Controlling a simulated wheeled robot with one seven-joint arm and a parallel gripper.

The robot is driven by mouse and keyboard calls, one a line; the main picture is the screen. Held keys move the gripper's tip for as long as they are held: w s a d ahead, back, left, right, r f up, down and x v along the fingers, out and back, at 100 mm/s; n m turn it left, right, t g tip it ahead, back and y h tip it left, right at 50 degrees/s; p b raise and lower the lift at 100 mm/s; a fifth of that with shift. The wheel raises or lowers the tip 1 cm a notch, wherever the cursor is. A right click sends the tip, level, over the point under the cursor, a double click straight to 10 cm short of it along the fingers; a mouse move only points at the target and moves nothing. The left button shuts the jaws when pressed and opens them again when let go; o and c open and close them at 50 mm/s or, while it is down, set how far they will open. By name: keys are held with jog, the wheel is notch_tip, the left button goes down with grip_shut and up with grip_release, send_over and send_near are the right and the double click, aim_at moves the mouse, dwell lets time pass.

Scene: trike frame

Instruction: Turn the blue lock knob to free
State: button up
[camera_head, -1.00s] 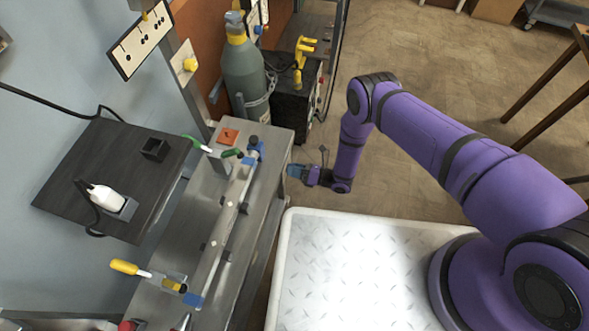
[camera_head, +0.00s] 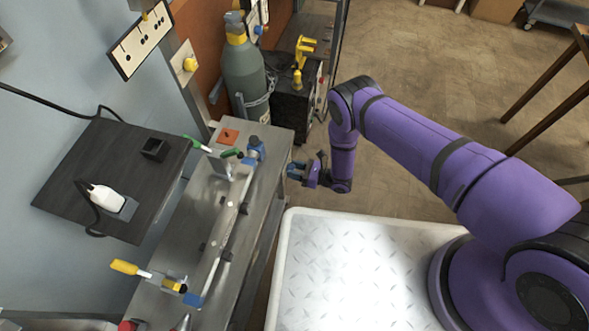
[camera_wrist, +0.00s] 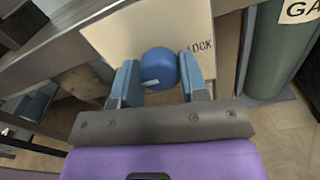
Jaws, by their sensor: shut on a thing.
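The blue lock knob (camera_wrist: 159,66) is round and sits on a pale panel (camera_wrist: 125,38) with the word "LOCK" printed to its right. My gripper (camera_wrist: 160,85) has its two blue-grey fingers on either side of the knob, shut on it. A small light mark shows low on the knob's face. In the head view my gripper (camera_head: 296,171) is low beside the right side of the steel bench. I cannot make out the knob or its panel there.
The steel bench (camera_head: 262,140) carries a clamped tube frame (camera_head: 222,235) and green- and yellow-handled clamps. A grey gas cylinder (camera_head: 243,70) and a black machine (camera_head: 291,105) stand behind. A white tread-plate surface (camera_head: 350,265) lies in front.

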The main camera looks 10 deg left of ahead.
jog(key=shift+f, duration=0.1)
dwell(0.3)
jog(key=o, duration=0.9)
jog(key=shift+d, duration=0.1)
jog(key=d, duration=0.3)
jog(key=s+d, duration=0.1)
jog(key=d, duration=0.6)
jog(key=shift+s+d, duration=0.25)
jog(key=shift+d, duration=0.05)
